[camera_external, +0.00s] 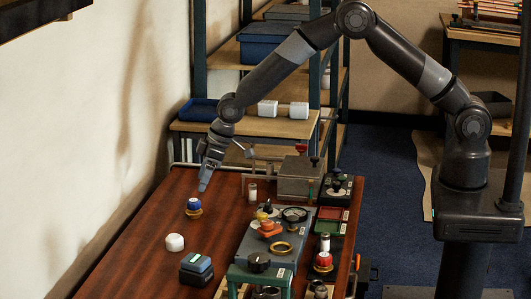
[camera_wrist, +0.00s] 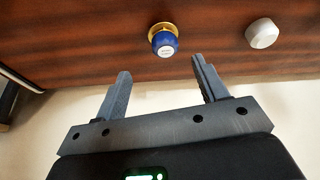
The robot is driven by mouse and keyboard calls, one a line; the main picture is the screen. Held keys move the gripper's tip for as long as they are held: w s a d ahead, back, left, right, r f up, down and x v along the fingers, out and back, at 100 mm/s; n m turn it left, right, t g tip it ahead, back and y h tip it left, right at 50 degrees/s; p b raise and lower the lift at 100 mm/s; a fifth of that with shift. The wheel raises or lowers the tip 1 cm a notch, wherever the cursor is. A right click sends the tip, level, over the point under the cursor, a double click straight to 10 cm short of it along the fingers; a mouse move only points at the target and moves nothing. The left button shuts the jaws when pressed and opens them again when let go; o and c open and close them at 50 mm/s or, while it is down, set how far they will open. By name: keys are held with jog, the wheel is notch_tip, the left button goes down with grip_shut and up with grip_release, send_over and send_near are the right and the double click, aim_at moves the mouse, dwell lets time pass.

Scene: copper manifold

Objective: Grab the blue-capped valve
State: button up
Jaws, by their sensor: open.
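The blue-capped valve (camera_external: 194,205) stands on the wooden table, with a blue cap over a brass-coloured base. In the wrist view the valve (camera_wrist: 164,41) lies beyond the fingertips, roughly between their lines and apart from them. My gripper (camera_external: 204,186) is above the table, just above and slightly right of the valve in the external view. In the wrist view my gripper (camera_wrist: 160,68) shows two separated dark fingers with nothing between them.
A white round knob (camera_external: 175,242) sits near the valve; it also shows in the wrist view (camera_wrist: 262,33). A blue-green block (camera_external: 196,269) is nearer the front. A grey panel (camera_external: 262,245) with knobs and rings stands to the right. The table (camera_external: 150,228) is bare around the valve.

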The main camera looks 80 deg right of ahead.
aim_at(195, 200)
jog(key=x, duration=0.3)
jog(key=shift+w+a+f, duration=0.1)
jog(key=shift+f, duration=0.25)
jog(key=shift+a+x, duration=0.15)
jog(key=shift+x, duration=1.15)
jog(key=shift+a+x, duration=0.2)
jog(key=shift+x, duration=1.05)
jog(key=shift+c, duration=0.3)
jog(key=c, duration=1)
